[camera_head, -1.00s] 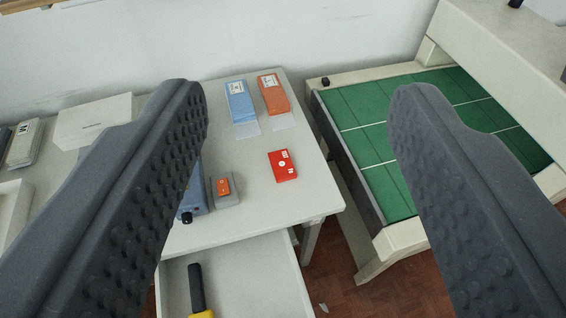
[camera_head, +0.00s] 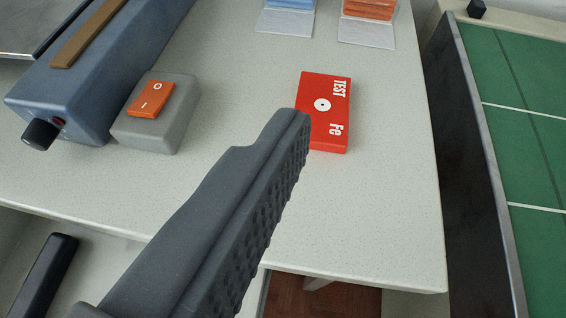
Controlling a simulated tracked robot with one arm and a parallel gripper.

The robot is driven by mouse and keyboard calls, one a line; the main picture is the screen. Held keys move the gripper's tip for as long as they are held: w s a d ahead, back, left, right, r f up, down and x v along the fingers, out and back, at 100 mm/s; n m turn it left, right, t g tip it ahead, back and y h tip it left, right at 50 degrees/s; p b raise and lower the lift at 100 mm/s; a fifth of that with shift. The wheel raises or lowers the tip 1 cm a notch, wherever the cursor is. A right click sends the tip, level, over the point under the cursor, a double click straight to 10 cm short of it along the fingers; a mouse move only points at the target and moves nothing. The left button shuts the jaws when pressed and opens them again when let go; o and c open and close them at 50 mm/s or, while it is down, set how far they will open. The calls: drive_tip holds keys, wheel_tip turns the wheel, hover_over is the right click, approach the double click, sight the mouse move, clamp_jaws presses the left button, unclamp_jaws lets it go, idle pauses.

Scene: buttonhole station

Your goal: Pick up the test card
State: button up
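The test card (camera_head: 322,88) is a flat red block marked "TEST" and "Fe" with a white ring. It lies on the pale worktable, right of the picture's middle. One dark grey finger of my gripper (camera_head: 298,124) reaches up from the bottom; its tip overlaps the card's lower left edge in the picture. I cannot tell whether it touches. The finger's studded pad faces right with nothing against it. The other finger is out of view. My gripper is open and holds nothing.
A grey box with an orange rocker switch (camera_head: 150,100) sits left of the card, beside a blue-grey device (camera_head: 90,85). Blue (camera_head: 290,5) and orange (camera_head: 370,8) packs stand behind. The table's right edge is close, with a green-topped bench (camera_head: 520,120) beyond. An open drawer lies below left.

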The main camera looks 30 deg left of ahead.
wheel_tip(320, 180, down, 10)
drive_tip(key=s+a+f+y, duration=0.1)
drive_tip(key=s+a+y, duration=0.1)
drive_tip(key=a+y, duration=0.1)
drive_tip(key=b, duration=0.2)
approach(318, 141)
drive_tip(key=w, duration=0.1)
drive_tip(key=w+a, duration=0.1)
drive_tip(key=w, duration=0.1)
drive_tip(key=shift+w+a+f+g, duration=0.2)
drive_tip(key=shift+a+f+g, duration=0.05)
drive_tip(key=shift+a+g, duration=0.15)
drive_tip(key=shift+d+b+x, duration=0.2)
drive_tip(key=shift+x, duration=1.1)
drive_tip(key=shift+d+b+x, duration=0.2)
drive_tip(key=shift+x, duration=1.05)
drive_tip(key=shift+f, duration=0.1)
drive_tip(key=c, duration=1.1)
